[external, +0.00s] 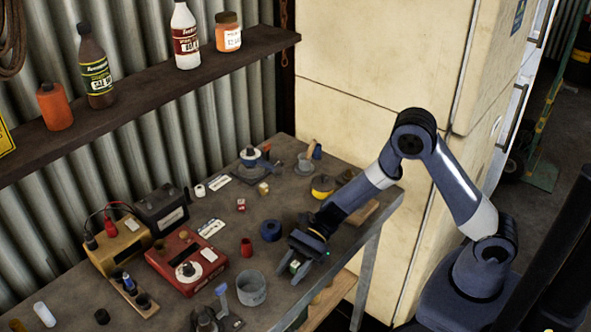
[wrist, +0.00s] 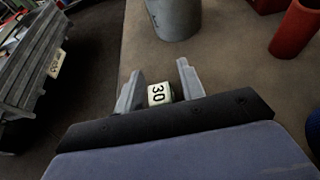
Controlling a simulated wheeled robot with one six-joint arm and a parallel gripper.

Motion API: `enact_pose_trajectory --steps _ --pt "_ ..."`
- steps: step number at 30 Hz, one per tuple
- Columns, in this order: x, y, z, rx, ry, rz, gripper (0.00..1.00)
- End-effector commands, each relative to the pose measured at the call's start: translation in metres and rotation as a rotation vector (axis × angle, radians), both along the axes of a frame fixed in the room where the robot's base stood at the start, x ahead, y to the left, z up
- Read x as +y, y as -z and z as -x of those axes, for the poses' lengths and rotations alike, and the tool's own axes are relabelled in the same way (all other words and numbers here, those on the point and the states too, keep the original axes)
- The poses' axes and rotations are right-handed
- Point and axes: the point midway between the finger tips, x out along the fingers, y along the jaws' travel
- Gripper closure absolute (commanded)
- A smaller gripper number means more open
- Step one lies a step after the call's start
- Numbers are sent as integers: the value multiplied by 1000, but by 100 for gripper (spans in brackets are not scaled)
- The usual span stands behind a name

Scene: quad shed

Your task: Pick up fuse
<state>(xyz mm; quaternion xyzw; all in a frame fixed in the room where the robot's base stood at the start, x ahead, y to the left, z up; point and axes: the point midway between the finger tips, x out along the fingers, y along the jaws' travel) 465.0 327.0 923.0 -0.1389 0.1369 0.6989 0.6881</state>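A small block marked "30" (wrist: 158,94), white with a green side, appears to be the fuse. It sits on the workbench between the fingers of my gripper (wrist: 158,88) in the wrist view, close to the palm. Narrow gaps seem to show between the block and the fingers, so my gripper looks open around it. In the external view my gripper (external: 302,258) points down low over the bench near its front edge, and the fuse (external: 295,266) shows partly between the fingers. The fuse's lower part is hidden.
A red instrument (external: 187,265) is further left. A yellow-and-black round object (external: 322,187) sits behind my forearm. The workbench (external: 345,247) edge is near.

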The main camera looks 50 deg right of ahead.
Motion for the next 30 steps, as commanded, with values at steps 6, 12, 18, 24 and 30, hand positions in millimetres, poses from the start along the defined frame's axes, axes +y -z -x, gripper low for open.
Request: enact_pose_trajectory --steps 6,12,18,24,30 --pt "0 0 0 0 0 0 81" --pt "0 0 0 0 0 0 97" --pt "0 0 0 0 0 0 100" --pt "0 -8 0 -4 -2 -1 100" --pt "0 -39 0 -6 0 -2 100"
